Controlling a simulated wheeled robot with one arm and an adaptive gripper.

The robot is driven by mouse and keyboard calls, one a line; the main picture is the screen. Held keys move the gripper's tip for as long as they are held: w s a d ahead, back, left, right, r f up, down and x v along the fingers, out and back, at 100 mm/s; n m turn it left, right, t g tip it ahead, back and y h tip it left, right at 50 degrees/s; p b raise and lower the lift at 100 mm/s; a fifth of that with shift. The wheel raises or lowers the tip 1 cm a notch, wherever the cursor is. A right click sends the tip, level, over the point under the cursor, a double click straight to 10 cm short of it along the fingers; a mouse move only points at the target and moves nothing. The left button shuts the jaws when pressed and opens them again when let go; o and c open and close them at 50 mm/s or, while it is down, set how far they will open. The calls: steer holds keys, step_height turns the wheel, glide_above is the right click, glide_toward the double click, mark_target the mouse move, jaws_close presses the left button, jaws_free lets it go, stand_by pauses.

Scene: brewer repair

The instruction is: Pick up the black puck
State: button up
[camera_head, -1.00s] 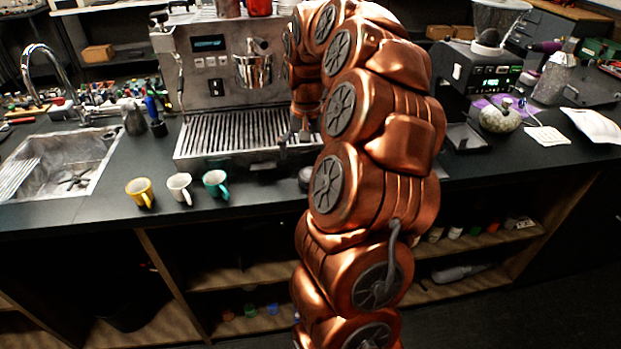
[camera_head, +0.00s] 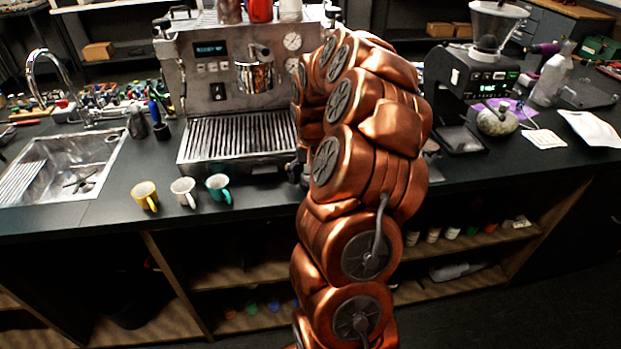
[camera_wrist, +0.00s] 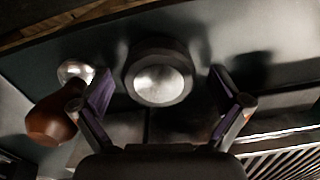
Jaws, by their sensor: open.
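In the wrist view, a round black puck (camera_wrist: 158,76) with a shiny silver top and a dark faceted rim rests on the dark counter. My gripper (camera_wrist: 161,88) is open, with one purple-padded finger on each side of the puck. The puck lies roughly centred between the fingertips, with gaps visible on both sides. In the head view, my copper arm hides the puck, and only a dark bit of the gripper shows at the arm's left edge.
A brown-handled tamper (camera_wrist: 52,120) lies close to the left finger. The espresso machine's slatted drip tray (camera_head: 235,138) is beside the gripper. Yellow (camera_head: 145,195), white (camera_head: 184,191) and teal (camera_head: 218,187) mugs stand left along the counter's front. A grinder (camera_head: 470,90) stands at right.

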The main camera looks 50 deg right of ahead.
steer(key=c, duration=1.6)
